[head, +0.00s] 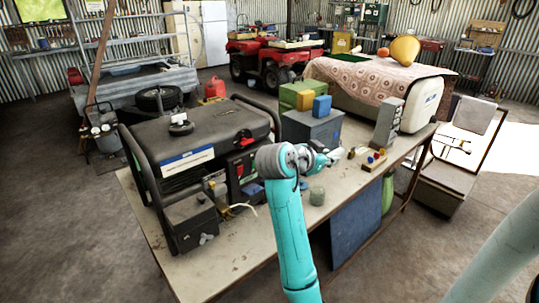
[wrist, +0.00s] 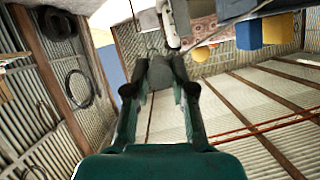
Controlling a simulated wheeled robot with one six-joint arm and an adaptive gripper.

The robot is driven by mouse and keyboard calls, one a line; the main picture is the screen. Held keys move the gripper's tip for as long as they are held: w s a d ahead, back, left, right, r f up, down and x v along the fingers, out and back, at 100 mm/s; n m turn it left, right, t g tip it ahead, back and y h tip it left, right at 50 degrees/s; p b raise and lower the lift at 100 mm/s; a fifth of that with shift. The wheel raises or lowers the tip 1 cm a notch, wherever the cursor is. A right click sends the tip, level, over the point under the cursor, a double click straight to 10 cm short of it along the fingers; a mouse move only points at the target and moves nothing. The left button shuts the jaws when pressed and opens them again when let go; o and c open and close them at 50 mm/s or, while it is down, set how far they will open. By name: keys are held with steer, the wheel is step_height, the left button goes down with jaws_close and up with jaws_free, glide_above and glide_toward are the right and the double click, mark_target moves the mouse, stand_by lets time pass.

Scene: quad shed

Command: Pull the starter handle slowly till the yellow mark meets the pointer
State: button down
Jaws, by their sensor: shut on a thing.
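My gripper (head: 328,157) is at the end of my teal arm, over the bench beside the blue-grey box. In the wrist view its two fingers (wrist: 160,92) are closed around a dark grey piece (wrist: 160,72). This piece may be the starter handle, but I cannot make out its shape for certain. The black generator (head: 195,140) stands on the bench to the left of my gripper, its panel with a red switch facing forward. A pale cord (head: 240,208) lies by its front. I cannot make out the yellow mark or the pointer.
A grey upright unit (head: 387,122) and a small wooden block with coloured knobs (head: 375,159) are to the right. The bench's front left surface (head: 215,270) is clear.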

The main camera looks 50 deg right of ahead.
steer(key=shift+s, duration=0.25)
steer(key=shift+w, duration=0.1)
steer(key=w+d+f, duration=0.1)
steer(key=w+f, duration=0.1)
steer(key=w, duration=0.5)
steer(key=w+d+f, duration=0.1)
steer(key=w+f, duration=0.2)
steer(key=w, duration=0.4)
steer(key=shift+d, duration=0.35)
stand_by(0.9)
steer(key=c, duration=0.9)
jaws_free()
steer(key=shift+w, duration=0.1)
steer(key=v, duration=1.2)
